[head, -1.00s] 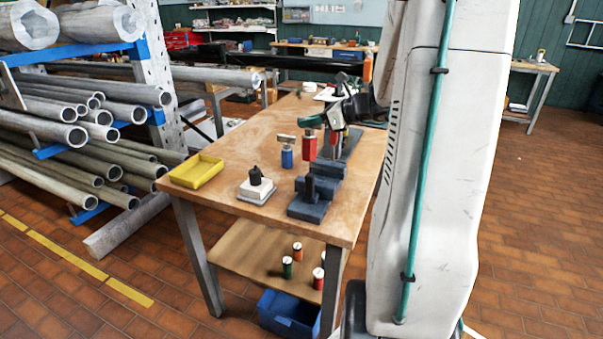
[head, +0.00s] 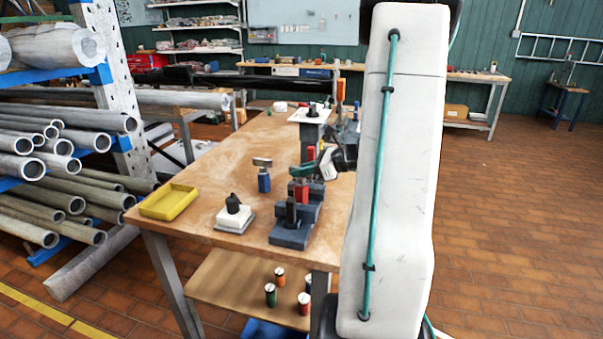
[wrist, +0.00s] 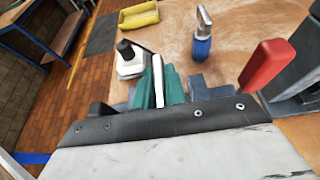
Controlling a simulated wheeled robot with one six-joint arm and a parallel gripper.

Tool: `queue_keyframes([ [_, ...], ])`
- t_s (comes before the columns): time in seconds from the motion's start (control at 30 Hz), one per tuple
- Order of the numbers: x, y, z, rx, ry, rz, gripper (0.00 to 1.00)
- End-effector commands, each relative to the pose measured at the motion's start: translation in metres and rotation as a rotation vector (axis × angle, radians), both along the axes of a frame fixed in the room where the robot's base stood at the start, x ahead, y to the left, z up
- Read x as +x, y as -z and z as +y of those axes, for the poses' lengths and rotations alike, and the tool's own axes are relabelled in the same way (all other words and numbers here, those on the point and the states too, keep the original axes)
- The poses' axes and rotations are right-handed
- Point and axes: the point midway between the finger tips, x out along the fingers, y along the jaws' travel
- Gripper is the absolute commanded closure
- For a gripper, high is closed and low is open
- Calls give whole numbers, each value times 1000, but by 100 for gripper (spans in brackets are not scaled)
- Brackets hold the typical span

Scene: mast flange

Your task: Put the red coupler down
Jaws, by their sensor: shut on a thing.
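The red coupler (head: 301,191) shows in the head view among the dark blue-grey blocks (head: 290,234) at the bench's near right side. My gripper (head: 305,172), with green fingers, is shut on its upper part. Whether the coupler's base touches a block or hangs just above is hidden. In the wrist view my gripper (wrist: 158,82) has a pale strip between its green fingers; the coupler's red body is hidden there. A blue coupler (head: 264,180) with a silver crossbar stands upright to the left, apart from my gripper; it also shows in the wrist view (wrist: 201,48).
A white block with a black knob (head: 233,215) and a yellow tray (head: 168,202) stand on the wooden bench (head: 215,165). A red lever (wrist: 266,64) rises close right of my gripper. Pipes (head: 50,140) fill the left rack. The bench's left middle is clear.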

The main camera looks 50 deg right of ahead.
Motion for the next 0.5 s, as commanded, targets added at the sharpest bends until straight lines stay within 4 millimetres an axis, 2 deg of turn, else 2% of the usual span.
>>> queue_keyframes([
  [0.07,1,6,1,0,-2,-1,100],
  [0.4,1,9,1,0,-1,-1,100],
  [0.43,1,10,1,0,-1,0,85],
  [0.5,0,9,1,0,-1,0,66],
])
